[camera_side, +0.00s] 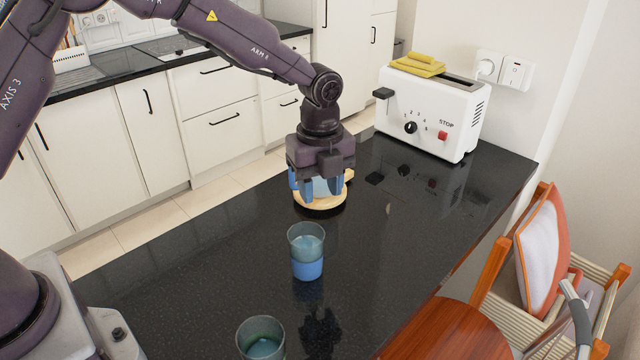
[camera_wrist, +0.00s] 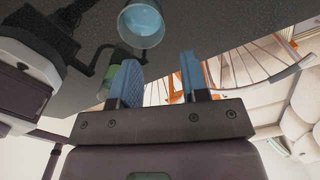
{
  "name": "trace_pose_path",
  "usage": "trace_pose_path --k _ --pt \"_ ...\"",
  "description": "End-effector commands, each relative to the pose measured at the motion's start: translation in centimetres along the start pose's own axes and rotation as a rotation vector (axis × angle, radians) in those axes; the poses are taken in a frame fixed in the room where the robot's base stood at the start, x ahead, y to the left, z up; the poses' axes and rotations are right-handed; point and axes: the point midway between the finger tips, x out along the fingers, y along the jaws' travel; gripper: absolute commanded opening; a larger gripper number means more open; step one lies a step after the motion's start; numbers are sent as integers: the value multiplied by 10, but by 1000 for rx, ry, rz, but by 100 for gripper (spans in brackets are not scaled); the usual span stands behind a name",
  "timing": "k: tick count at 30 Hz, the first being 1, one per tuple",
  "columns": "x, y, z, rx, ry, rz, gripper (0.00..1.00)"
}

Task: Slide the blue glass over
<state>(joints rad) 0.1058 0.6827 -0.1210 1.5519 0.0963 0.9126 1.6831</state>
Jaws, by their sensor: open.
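The blue glass (camera_side: 307,266) stands upright on the dark counter, clear above with a blue lower part. It also shows at the top of the wrist view (camera_wrist: 142,24), cut by the frame edge. My gripper (camera_side: 320,192) points down beyond it in the side view, with its blue fingers over a round wooden board (camera_side: 322,203). In the wrist view the fingers (camera_wrist: 160,78) are apart with nothing seen between them. The gripper and the blue glass are apart. The fingers hide part of the board, and I cannot tell whether they touch it.
A second glass with greenish-blue contents (camera_side: 261,340) stands at the near edge of the side view, cut off below. A white toaster (camera_side: 433,112) with yellow pieces on top stands at the far right. The counter (camera_side: 400,235) right of the blue glass is clear.

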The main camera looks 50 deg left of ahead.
Motion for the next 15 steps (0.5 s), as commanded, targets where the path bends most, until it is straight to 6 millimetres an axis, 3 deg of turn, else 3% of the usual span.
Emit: trace_pose_path --k 8,15 --pt "3 0 0 -2 0 1 41" --pt "36 1 0 -3 1 5 41"
